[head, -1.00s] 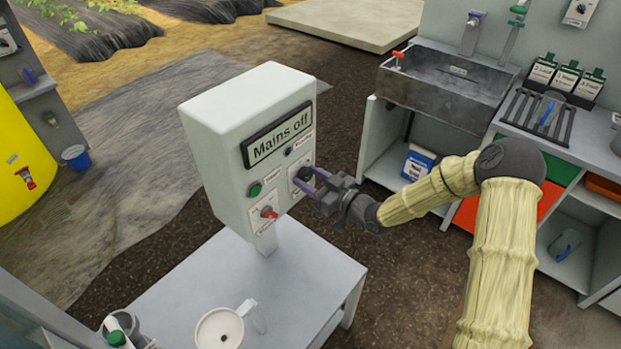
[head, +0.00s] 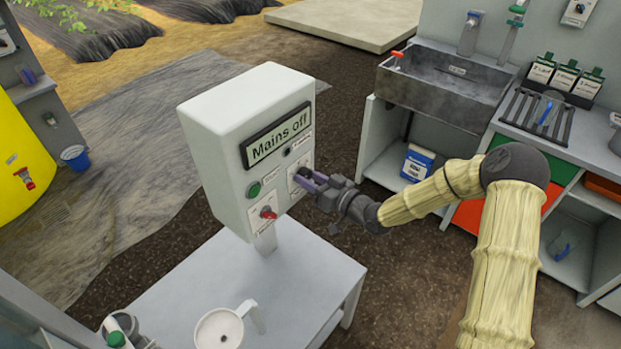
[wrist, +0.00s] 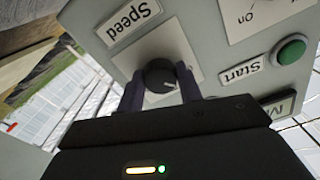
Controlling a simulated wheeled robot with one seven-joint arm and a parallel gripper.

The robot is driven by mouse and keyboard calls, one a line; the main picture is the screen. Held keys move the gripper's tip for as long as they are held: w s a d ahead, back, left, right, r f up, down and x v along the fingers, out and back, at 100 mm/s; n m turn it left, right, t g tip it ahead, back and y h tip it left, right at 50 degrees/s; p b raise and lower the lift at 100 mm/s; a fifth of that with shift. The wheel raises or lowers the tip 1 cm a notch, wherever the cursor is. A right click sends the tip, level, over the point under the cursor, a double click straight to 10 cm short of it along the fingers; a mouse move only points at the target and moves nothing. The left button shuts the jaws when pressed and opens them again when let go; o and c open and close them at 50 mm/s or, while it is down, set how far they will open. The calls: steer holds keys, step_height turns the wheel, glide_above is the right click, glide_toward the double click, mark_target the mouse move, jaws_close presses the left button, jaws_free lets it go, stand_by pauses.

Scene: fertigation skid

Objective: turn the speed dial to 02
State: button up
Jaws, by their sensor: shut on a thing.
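The speed dial (wrist: 160,76) is a dark round knob with a pale pointer line, on a light plate beside the "Speed" label (wrist: 134,20) in the wrist view. My gripper (wrist: 162,90) has one purple finger on each side of the dial and is shut on it. In the head view my gripper (head: 303,178) is at the right of the control box's front face, and its fingers mostly hide the dial. The control box (head: 222,140) is pale grey, and its display (head: 277,138) reads "Mains off". The dial's number marks cannot be read.
A green start button (head: 254,189) and a red switch (head: 267,212) are on the same face, left of my gripper. The box stands on a grey table (head: 300,262) with a white jug (head: 220,328). A sink (head: 440,95) is behind at right.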

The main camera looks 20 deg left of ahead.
steer(key=m, duration=0.4)
steer(key=shift+m+p, duration=0.3)
steer(key=m, duration=0.3)
steer(key=shift+r+m, duration=0.1)
steer(key=shift+m, duration=0.2)
steer(key=shift+s, duration=0.1)
steer(key=o, duration=1)
steer(key=shift+d, duration=0.1)
